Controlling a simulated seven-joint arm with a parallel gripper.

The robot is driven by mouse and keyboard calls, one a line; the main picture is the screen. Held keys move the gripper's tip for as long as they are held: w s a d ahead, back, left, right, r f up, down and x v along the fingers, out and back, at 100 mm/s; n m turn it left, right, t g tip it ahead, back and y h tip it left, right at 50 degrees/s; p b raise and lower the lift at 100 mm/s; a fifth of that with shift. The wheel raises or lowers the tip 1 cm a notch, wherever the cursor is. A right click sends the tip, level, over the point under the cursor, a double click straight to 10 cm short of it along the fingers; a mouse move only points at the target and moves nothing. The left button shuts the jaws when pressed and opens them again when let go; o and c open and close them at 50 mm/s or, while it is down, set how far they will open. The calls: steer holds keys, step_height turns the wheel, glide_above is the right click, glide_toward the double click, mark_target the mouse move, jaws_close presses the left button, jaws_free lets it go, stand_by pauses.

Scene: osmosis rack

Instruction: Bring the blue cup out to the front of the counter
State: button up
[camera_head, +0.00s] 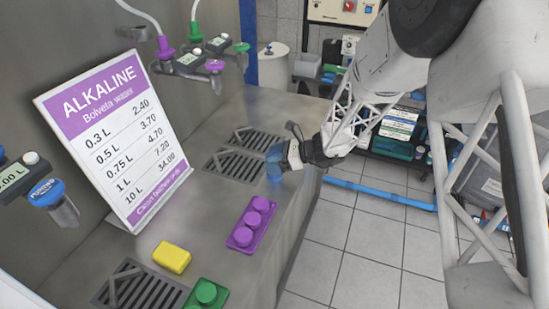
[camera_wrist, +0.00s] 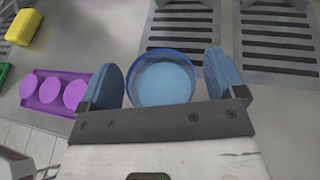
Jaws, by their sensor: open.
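The blue cup (camera_head: 274,163) stands upright on the metal counter (camera_head: 215,205), close to the drain grates. In the wrist view the cup (camera_wrist: 163,80) is seen from above, with a round rim and a light blue inside. My gripper (camera_wrist: 165,82) is open around the cup, one blue finger on each side. A small gap shows on the left and a wider one on the right. In the head view my gripper (camera_head: 286,158) reaches in from the right and hides part of the cup.
A purple tray (camera_head: 243,237) with round purple caps, a yellow block (camera_head: 172,257) and a green tray (camera_head: 217,300) sit nearer on the counter. A price sign (camera_head: 113,140) stands behind them. Drain grates (camera_head: 243,158) lie by the cup. The counter's front edge is to the right.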

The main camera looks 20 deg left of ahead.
steer(key=shift+r, duration=0.2)
steer(key=v, duration=1.2)
stand_by(0.9)
steer(key=s+d+r+n+t+h, duration=0.2)
steer(key=s+d+r+n+h, duration=0.2)
steer(key=s+d, duration=0.7)
steer(key=s+d+r+n+t+h, duration=0.2)
steer(key=s+d+r+n+h, duration=0.3)
steer(key=s+d+r, duration=0.3)
steer(key=s+d+r+n+t+h, duration=0.1)
steer(key=s+d+r+n+h, duration=0.3)
steer(key=s+d, duration=1.1)
step_height(320, 180, up, 2)
steer(key=shift+d+r+n+t+h, duration=0.25)
steer(key=shift+d+n+t+h, duration=0.15)
steer(key=shift+d+n, duration=0.5)
steer(key=shift+a, duration=0.2)
